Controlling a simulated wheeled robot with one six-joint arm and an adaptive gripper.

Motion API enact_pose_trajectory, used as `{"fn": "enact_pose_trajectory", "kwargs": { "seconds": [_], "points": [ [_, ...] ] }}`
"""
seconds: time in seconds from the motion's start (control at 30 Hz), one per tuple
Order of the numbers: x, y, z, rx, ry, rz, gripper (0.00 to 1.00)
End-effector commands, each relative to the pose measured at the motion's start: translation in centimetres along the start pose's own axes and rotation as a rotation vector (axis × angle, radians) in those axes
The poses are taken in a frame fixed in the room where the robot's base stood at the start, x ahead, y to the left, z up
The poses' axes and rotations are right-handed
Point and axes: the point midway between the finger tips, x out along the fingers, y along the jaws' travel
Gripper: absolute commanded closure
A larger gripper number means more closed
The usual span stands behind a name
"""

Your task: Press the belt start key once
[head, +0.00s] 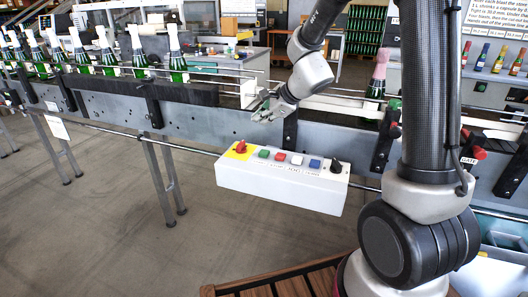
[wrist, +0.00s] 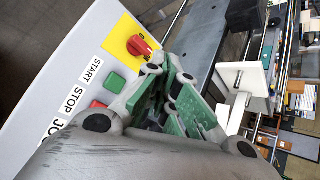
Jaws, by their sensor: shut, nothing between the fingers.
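The belt start key is the green key (head: 264,153) on the white control box (head: 282,186). In the wrist view the green key (wrist: 115,82) sits beside the printed word START, between the red rotary knob (wrist: 138,46) on its yellow plate and a red key (wrist: 97,105) by STOP. My gripper (head: 262,114) is shut and empty. In the head view it appears above and behind the box, apart from the keys. In the wrist view my fingers (wrist: 170,75) partly cover the box's far edge, and their tips lie beyond the green key.
The conveyor (head: 215,105) runs behind the box, with several foil-topped green bottles (head: 140,50) standing at left. One pink-capped bottle (head: 378,75) stands at right. White, blue (head: 315,164) and black controls fill the box's right half. A wooden slatted surface (head: 285,283) is in front.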

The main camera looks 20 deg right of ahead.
Motion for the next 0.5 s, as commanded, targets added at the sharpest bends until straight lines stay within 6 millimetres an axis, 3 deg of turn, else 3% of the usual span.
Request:
{"fn": "enact_pose_trajectory", "kwargs": {
  "seconds": [0.27,0.5],
  "points": [
    [0.2,0.2,-0.2,-0.003,0.0,0.003,1.0],
    [2.0,1.6,-1.6,0.0,0.001,0.005,1.0]
  ]
}}
